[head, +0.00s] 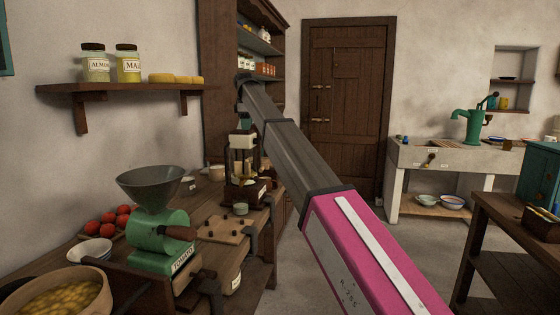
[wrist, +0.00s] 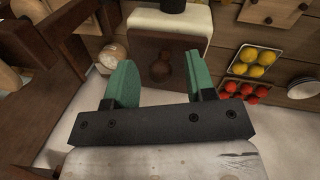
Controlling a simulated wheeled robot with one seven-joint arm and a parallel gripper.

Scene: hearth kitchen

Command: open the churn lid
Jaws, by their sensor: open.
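I cannot identify the churn or its lid with certainty. A tall appliance (head: 243,142), cream and dark brown, stands on the counter below the end of my arm. In the wrist view a cream block (wrist: 152,23) with a dark cap and a brown panel (wrist: 170,68) with a rounded knob (wrist: 159,70) lie just past my fingers. My gripper (wrist: 157,80) has two green fingers spread wide, with nothing held between them. I cannot tell whether the fingers touch anything. In the head view the gripper is small and hard to make out.
A green mill with a grey hopper (head: 150,185) stands left on the counter (head: 215,190). Tomatoes (head: 105,222), a white bowl (head: 90,250) and a small board (head: 225,230) are nearby. A wall shelf (head: 120,88) holds jars. The floor before the dark door (head: 345,110) is clear.

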